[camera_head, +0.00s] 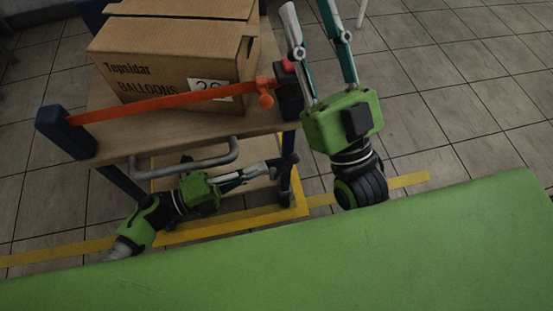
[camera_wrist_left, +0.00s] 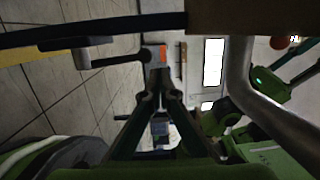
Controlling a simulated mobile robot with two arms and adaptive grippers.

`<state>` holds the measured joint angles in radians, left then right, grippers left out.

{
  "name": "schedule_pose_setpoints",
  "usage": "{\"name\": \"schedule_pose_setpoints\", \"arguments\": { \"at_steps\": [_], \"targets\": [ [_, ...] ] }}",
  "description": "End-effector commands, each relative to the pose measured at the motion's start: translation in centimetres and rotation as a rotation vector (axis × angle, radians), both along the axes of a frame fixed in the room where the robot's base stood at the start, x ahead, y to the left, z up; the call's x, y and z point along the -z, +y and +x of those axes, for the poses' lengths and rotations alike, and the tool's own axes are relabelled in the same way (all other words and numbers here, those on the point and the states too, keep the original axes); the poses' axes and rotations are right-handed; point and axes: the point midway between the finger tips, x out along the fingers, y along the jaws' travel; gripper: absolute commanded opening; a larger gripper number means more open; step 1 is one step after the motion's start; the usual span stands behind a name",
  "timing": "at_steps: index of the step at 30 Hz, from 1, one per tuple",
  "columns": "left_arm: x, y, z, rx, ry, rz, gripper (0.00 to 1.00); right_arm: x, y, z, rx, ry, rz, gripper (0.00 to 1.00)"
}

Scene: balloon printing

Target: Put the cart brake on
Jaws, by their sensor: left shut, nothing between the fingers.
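The cart (camera_head: 115,147) has a wooden top and dark blue corner posts, with a grey handle (camera_head: 185,162) on its near side. My left gripper (camera_head: 288,160) reaches rightward below the cart top, its tips beside the right post. In the left wrist view its fingers (camera_wrist_left: 162,94) come together, shut and empty. Just beyond them is a grey fitting (camera_wrist_left: 155,57) with an orange mark and a dark lever to its left; I cannot tell surely that this is the brake. My right gripper (camera_head: 310,8) points up right of the cart, fingers apart, open and empty.
A cardboard balloon box (camera_head: 165,65) sits on the cart behind an orange strap (camera_head: 165,103) with an orange knob at its right end. Yellow floor tape (camera_head: 235,222) runs around the cart. My green base fills the foreground. Tiled floor to the right is free.

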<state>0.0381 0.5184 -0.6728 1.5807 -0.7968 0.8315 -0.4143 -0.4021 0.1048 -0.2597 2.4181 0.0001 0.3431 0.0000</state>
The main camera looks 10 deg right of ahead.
Motion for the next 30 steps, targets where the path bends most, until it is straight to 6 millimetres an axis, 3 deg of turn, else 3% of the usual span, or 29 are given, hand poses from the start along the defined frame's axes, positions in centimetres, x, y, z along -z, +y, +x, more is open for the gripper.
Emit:
{"name": "schedule_pose_setpoints", "arguments": {
  "at_steps": [3,9,30],
  "targets": [
    [0.1,2.2,-0.5,0.000,0.001,0.001,0.00,0.0,0.0,0.0,0.000,0.000,0.000,0.30],
    [0.2,4.2,-0.9,0.000,0.000,-0.001,0.00,0.0,0.0,0.0,0.000,0.000,0.000,0.30],
    [0.2,4.7,-0.8,-0.007,0.007,0.004,0.00,-0.2,0.0,0.2,0.001,0.006,-0.002,0.30]
  ]
}}
